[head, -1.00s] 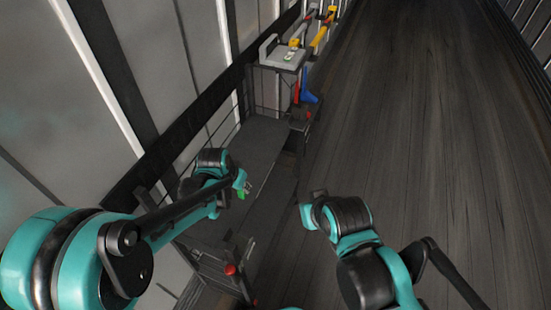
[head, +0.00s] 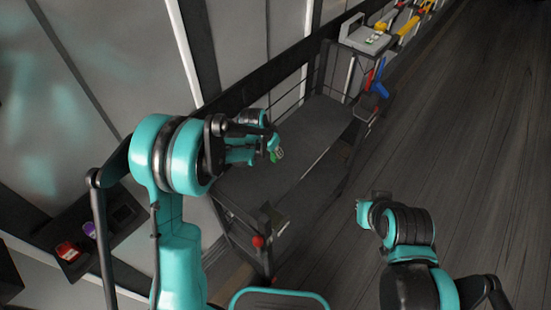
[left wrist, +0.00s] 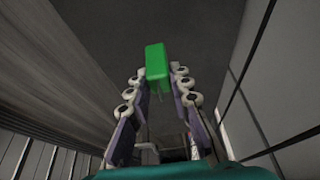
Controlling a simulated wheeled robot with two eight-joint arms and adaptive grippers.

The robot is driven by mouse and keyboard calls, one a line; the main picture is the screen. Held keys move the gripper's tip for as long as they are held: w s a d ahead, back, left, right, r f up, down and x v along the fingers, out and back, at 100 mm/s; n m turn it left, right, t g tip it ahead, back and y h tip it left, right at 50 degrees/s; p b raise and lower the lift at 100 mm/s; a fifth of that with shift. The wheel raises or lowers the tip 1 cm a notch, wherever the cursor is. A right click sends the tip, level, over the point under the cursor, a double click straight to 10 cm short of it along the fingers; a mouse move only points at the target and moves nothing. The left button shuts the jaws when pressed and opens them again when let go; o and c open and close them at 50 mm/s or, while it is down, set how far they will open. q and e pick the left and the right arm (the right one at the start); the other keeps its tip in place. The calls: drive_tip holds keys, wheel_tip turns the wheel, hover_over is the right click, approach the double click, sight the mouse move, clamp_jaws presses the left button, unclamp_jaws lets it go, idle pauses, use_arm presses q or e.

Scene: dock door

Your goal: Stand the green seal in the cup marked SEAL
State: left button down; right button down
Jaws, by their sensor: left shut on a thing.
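The green seal (left wrist: 157,66) is a small green block held between the fingertips of my left gripper (left wrist: 159,82), which is shut on it in the left wrist view. In the head view, the seal (head: 273,157) shows small at the tip of my left gripper (head: 268,145), over the dark cart top. A dark holder (head: 103,240) at the lower left has a red thing, a purple thing and a dark, empty-looking opening (head: 123,213). I can read no SEAL marking on it. My right gripper (head: 366,208) is apart from these, over the floor; its fingers are unclear.
The dark cart (head: 310,130) has rails and a red knob (head: 258,241) at its near end. A grey case (head: 367,38) and blue and red tools (head: 377,80) are at its far end. A panelled wall runs along the left. The wooden floor at right is clear.

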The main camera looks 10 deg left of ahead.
sight(275, 157)
use_arm(q)
drive_tip(key=shift+f+b, duration=0.65)
drive_tip(key=shift+f, duration=1.15)
drive_tip(key=shift+f, duration=0.15)
drive_tip(key=c, duration=1.4)
unclamp_jaws()
